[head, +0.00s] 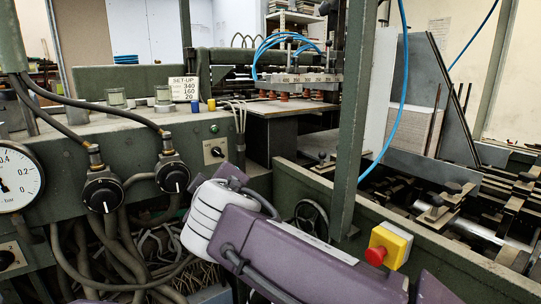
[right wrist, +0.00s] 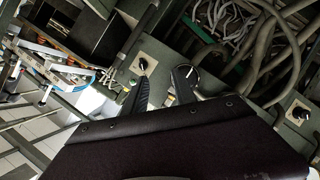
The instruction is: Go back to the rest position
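My right arm (head: 285,250) reaches in from the lower right of the head view, in front of the green feeder machine (head: 285,185). Its gripper is hidden or too unclear to make out in that view. In the right wrist view my right gripper (right wrist: 160,90) shows two dark fingers spread apart with nothing between them. They stand in front of a green panel (right wrist: 160,52) with a small knob. I cannot tell their distance from the panel. My left gripper is in neither view.
A pressure gauge (head: 20,177) and two large black knobs, one at the left (head: 103,192) and one beside it (head: 173,176), stick out from the panel. A red emergency stop (head: 376,256) on a yellow box is close to my right arm. Loose hoses (head: 130,260) hang below.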

